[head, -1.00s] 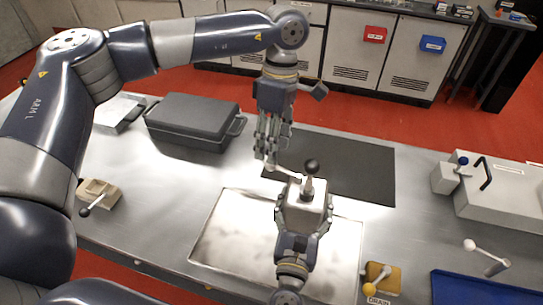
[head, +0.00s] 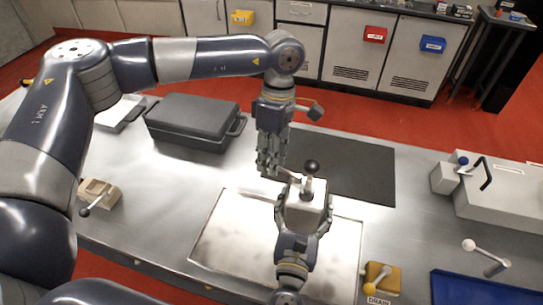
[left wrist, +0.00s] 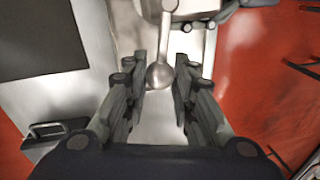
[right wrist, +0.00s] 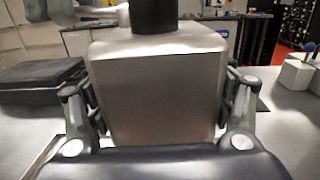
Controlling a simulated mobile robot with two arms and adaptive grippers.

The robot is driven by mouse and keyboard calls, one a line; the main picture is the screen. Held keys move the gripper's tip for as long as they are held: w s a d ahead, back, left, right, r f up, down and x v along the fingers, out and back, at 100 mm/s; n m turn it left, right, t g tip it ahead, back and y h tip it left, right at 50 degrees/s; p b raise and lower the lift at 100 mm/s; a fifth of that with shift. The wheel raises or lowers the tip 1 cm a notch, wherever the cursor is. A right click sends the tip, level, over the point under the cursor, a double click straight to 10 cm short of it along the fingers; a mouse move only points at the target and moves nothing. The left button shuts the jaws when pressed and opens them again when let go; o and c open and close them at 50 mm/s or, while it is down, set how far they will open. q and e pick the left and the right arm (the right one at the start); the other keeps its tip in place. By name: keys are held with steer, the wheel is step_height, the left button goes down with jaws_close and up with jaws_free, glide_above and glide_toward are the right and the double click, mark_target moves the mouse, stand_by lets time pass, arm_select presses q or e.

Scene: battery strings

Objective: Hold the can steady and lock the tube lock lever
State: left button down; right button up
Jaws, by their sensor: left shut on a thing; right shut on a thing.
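The can (head: 305,208) is a pale metal box with rounded edges and a black-topped post (head: 311,167), upright above the metal tray. It fills the middle of the right wrist view (right wrist: 155,95). My right gripper (head: 303,222) is shut on the can, with a finger on each side. The tube lock lever (head: 283,176) reaches out from the can's far left side. Its ball end (left wrist: 160,76) shows between the fingertips in the left wrist view. My left gripper (head: 268,168) comes from above and is shut on this end, which its fingers mostly hide in the head view.
The metal tray (head: 225,245) lies under the can, with a dark mat (head: 355,170) behind it. A grey case (head: 195,120) stands at the back left. A yellow drain valve (head: 382,278) and a blue tray (head: 475,288) are at the right. A small lever block (head: 98,192) is at the left.

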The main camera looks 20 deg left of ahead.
steer(key=shift+s+f, duration=0.1)
steer(key=shift+f, duration=0.4)
arm_select(q)
steer(key=s+n, duration=0.2)
steer(key=n, duration=0.1)
steer(key=shift+a+f+h, duration=0.1)
steer(key=shift+h, duration=0.3)
steer(key=s+n, duration=0.1)
steer(key=n, duration=0.2)
steer(key=s+d+n+h, duration=0.1)
steer(key=s+n, duration=0.1)
steer(key=n, duration=0.1)
steer(key=s+d+n+t, duration=0.1)
steer(key=n, duration=0.2)
steer(key=shift+s+d, duration=0.1)
steer(key=shift+s, duration=0.3)
steer(key=shift+s+d+n, duration=0.1)
steer(key=shift+n, duration=0.2)
steer(key=c, duration=1.3)
jaws_free()
steer(key=shift+d, duration=0.1)
